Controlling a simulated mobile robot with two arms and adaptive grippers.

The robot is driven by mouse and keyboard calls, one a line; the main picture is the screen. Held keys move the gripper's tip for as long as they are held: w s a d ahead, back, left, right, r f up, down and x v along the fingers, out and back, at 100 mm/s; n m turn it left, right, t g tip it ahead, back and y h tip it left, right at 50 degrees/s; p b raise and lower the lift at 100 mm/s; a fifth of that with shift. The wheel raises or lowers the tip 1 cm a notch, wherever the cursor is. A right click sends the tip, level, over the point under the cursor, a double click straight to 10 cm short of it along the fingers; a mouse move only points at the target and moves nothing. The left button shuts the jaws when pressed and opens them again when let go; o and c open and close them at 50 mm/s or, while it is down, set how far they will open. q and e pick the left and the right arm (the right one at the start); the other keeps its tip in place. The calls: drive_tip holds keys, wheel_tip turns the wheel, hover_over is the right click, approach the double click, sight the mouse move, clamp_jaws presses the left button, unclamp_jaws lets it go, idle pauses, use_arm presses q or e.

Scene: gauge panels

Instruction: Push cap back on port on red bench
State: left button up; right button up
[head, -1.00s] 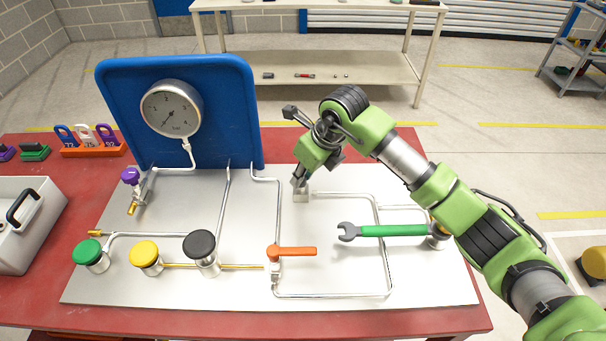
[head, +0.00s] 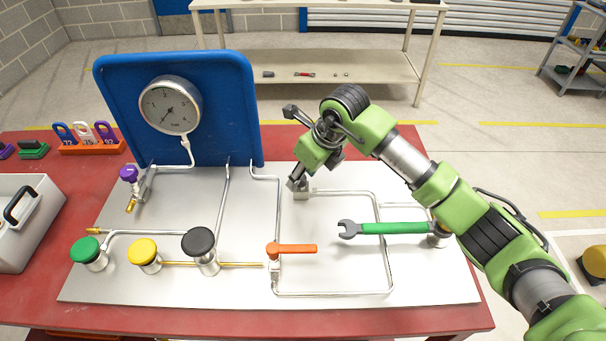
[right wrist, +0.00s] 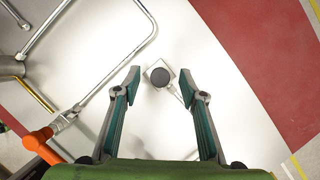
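A round black cap (right wrist: 160,77) shows in the right wrist view over a small pale square port block (right wrist: 152,68), on the grey plate of the red bench (head: 400,322). I cannot tell how far the cap is seated. The port block also shows in the head view (head: 303,194), partly hidden by my right gripper (head: 294,184), which points down at it. In the right wrist view my right gripper (right wrist: 168,86) is open, its two fingers apart on either side of the cap with nothing between them in their grip. My left gripper is not in view.
A green-handled wrench (head: 392,228) lies to the right. An orange valve lever (head: 292,249), thin pipes and green, yellow and black knobs (head: 200,243) stand nearer the front. A blue gauge board (head: 215,105) rises at back left. Bare plate lies between the pipes.

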drive_tip(key=v, duration=1.1)
drive_tip(key=shift+r, duration=0.3)
drive_tip(key=shift+d+r, duration=0.1)
